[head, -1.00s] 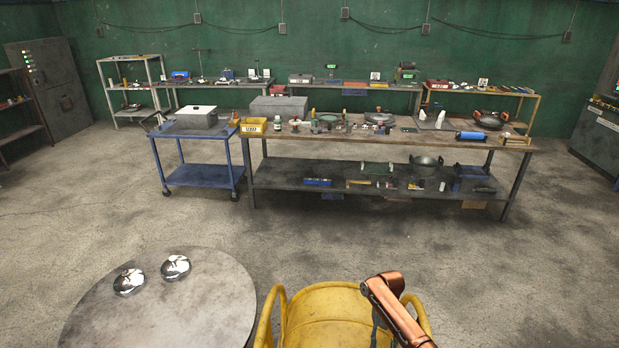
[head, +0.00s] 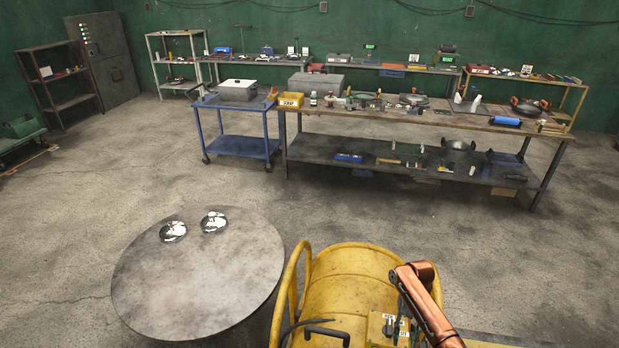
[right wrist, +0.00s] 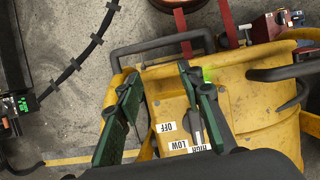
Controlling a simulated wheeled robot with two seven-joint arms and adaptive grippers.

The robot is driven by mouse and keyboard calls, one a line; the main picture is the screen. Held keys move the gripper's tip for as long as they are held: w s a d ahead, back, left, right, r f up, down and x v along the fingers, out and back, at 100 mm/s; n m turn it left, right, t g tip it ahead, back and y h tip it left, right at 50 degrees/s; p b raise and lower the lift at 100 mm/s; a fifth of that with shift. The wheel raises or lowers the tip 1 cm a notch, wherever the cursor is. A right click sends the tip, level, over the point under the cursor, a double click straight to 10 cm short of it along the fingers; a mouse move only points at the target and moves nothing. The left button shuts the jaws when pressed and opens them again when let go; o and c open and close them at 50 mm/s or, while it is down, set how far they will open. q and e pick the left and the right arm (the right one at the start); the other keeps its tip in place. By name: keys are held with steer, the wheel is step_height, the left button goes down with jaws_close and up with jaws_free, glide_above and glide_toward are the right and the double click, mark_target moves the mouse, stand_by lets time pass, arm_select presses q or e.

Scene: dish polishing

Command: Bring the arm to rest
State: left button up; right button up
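My right arm (head: 428,300), copper-coloured, comes in at the bottom right of the head view, bent over a yellow machine (head: 345,283). Its gripper (right wrist: 158,88) shows clearly in the right wrist view, with two green-faced fingers apart and nothing between them. Behind the fingers is the machine's switch plate (right wrist: 182,138), labelled OFF, LOW and HIGH, partly hidden by the right-hand finger. I cannot tell whether that finger touches it. My left gripper is not in view. Two shiny domed metal dishes (head: 173,231) and (head: 214,222) lie on a round grey table (head: 200,285).
A long workbench (head: 420,112) with tools and a blue cart (head: 240,145) with a grey box stand farther back. Shelves (head: 65,80) line the far left. The concrete floor between the round table and the bench is clear. Dark tubular handles (right wrist: 160,45) rise around the yellow machine.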

steer(key=s+a+f+n+t, duration=0.2)
steer(key=s+a+f, duration=0.25)
steer(key=s, duration=0.25)
steer(key=s+a+f+n+t, duration=0.1)
steer(key=s+a+f+n, duration=0.15)
steer(key=s+f, duration=0.4)
steer(key=s+d+r+m+t+h, duration=0.1)
steer(key=s+d+r+t, duration=0.25)
steer(key=s+r, duration=0.45)
steer(key=s+d+r+m+t+h, duration=0.15)
steer(key=s+d+r, duration=0.35)
steer(key=s, duration=0.5)
step_height(320, 180, down, 32)
steer(key=n+g+y+b, duration=0.1)
steer(key=b, duration=0.4)
arm_select(q)
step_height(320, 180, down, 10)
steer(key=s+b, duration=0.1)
steer(key=b, duration=0.4)
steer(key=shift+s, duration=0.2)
arm_select(e)
steer(key=s+f+g, duration=0.1)
steer(key=s+f, duration=2)
steer(key=f, duration=0.4)
steer(key=shift+a+n+g, duration=0.35)
steer(key=shift+n+g, duration=0.05)
